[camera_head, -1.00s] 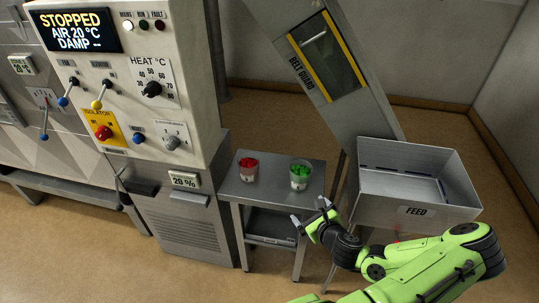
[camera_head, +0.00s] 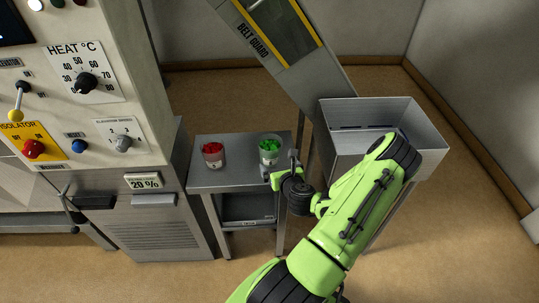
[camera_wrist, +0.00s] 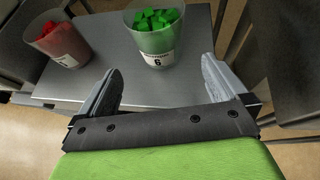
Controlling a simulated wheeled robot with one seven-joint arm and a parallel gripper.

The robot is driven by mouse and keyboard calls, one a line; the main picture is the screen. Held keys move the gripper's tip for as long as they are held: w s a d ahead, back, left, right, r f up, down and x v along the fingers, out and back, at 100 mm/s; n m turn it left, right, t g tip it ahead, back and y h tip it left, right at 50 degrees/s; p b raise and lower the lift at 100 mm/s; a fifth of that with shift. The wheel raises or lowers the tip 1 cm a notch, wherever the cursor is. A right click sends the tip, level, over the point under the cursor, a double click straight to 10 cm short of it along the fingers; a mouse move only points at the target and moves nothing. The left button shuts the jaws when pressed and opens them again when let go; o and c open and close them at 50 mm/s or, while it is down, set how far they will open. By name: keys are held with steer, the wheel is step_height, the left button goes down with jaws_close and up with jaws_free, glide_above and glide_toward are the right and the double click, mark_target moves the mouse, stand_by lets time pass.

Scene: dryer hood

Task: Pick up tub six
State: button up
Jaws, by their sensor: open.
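Tub six (camera_wrist: 157,42) is a clear tub of green cubes with a label reading 6. It stands upright near the front right of a small metal table (camera_head: 232,178), and it also shows in the head view (camera_head: 269,151). My gripper (camera_wrist: 162,75) is open and empty. Its two fingers point toward tub six, which lies just ahead of and between the fingertips, apart from them. In the head view my gripper (camera_head: 281,168) is at the table's right front edge, close to the tub.
A tub of red pieces (camera_head: 213,155) stands to the left of tub six on the same table. The grey feed bin (camera_head: 425,150) is to the right, beside my arm. The control cabinet (camera_head: 90,120) stands on the left. The belt guard (camera_head: 290,50) slopes behind.

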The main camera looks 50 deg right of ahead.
mark_target(273, 158)
steer(key=x, duration=0.1)
steer(key=p+x, duration=0.1)
steer(key=x, duration=0.3)
steer(key=shift+w+d+r, duration=0.15)
steer(key=shift+r, duration=0.15)
steer(key=x, duration=0.5)
steer(key=shift+w+f+p, duration=0.15)
steer(key=shift+f+p, duration=0.15)
steer(key=shift+f, duration=0.05)
steer(key=c, duration=1)
steer(key=shift+r, duration=0.2)
